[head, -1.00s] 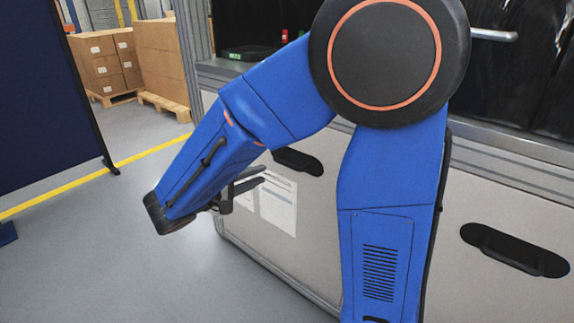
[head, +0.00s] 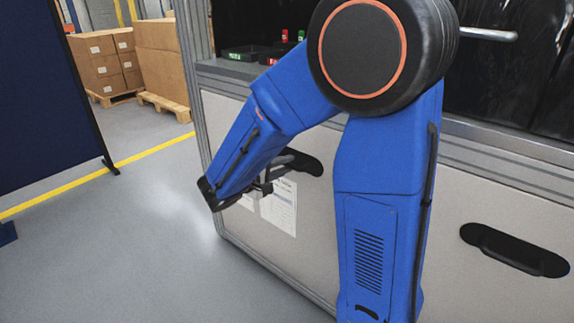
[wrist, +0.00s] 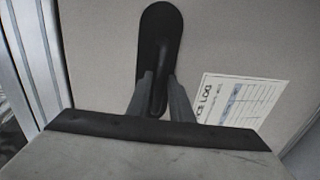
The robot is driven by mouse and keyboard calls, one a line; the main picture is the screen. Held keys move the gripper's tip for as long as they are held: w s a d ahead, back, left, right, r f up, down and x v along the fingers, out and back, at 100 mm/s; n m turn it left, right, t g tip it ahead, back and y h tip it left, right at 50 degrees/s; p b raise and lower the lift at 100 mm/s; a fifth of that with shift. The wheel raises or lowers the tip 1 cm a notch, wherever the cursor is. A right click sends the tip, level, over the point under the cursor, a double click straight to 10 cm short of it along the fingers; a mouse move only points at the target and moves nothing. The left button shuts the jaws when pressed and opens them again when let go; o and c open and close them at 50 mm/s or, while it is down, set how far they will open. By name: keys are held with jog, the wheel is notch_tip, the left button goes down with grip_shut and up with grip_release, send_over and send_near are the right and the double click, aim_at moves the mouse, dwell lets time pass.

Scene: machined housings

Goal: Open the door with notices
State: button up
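The door with notices (head: 312,230) is the pale lower-left panel of the cabinet, and it looks shut. A printed sheet (head: 280,210) is on it, with another partly hidden behind my arm; a log sheet (wrist: 240,100) shows in the wrist view. The door's black recessed handle (head: 306,164) is partly behind my arm in the head view. In the wrist view the handle (wrist: 159,35) runs down between my fingers. My gripper (wrist: 161,80) is open, its two fingers apart on either side of the handle bar. I cannot tell whether they touch it.
A second door with a black handle (head: 515,250) is at the right. Dark bins (head: 245,53) with red and green items stand on the cabinet's shelf. A dark blue screen (head: 45,100) stands at the left. Grey floor (head: 130,250) before the door is clear.

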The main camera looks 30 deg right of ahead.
jog(key=shift+w+d+f, duration=0.15)
jog(key=shift+w+d, duration=0.05)
jog(key=shift+d, duration=0.25)
grip_shut()
jog(key=shift+a, duration=0.1)
